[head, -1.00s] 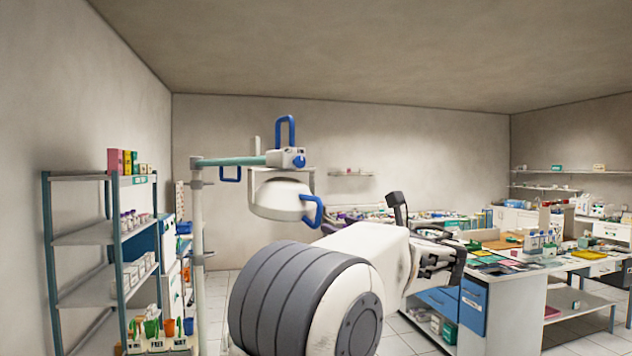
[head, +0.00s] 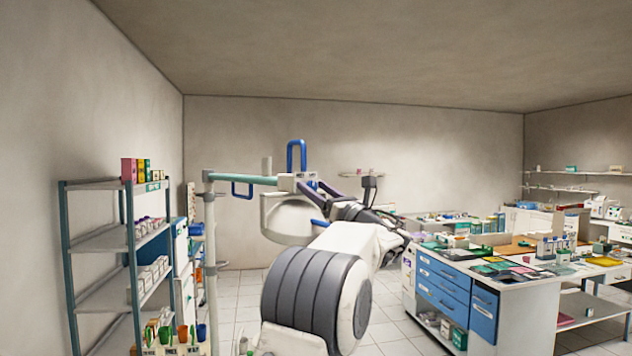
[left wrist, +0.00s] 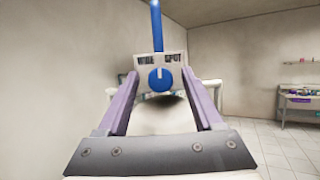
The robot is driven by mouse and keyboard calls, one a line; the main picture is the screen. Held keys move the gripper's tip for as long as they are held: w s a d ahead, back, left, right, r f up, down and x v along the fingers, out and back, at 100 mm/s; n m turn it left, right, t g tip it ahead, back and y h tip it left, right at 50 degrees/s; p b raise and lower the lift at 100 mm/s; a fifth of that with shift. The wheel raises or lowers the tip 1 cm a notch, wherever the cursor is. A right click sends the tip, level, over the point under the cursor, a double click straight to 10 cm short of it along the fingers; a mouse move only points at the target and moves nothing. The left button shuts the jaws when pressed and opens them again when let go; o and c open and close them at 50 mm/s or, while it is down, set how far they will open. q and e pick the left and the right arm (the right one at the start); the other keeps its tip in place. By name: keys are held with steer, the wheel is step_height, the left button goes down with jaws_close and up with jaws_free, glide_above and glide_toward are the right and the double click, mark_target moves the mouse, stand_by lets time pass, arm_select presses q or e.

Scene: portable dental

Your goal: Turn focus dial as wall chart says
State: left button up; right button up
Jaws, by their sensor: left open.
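The blue focus dial (left wrist: 160,79) is on the front of the lamp's pale box (left wrist: 160,62), below two small dark labels that are hard to read. In the head view the box (head: 288,182) is at the end of the green arm, and its dial is hidden by my gripper. My left gripper (head: 318,187) is open, with its purple fingers pointing at the box. In the left wrist view the fingers (left wrist: 163,78) stand to the left and right of the dial, with gaps to it. I cannot make out a wall chart. My right gripper is not in view.
The white lamp head (head: 285,218) hangs below the box, and a blue handle (head: 296,155) rises above it. A pole (head: 210,255) carries the green arm (head: 240,179). A shelf rack (head: 100,240) stands left. A cluttered bench (head: 500,300) stands right.

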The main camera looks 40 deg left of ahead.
arm_select(q)
steer(key=shift+a, duration=0.2)
jaws_close()
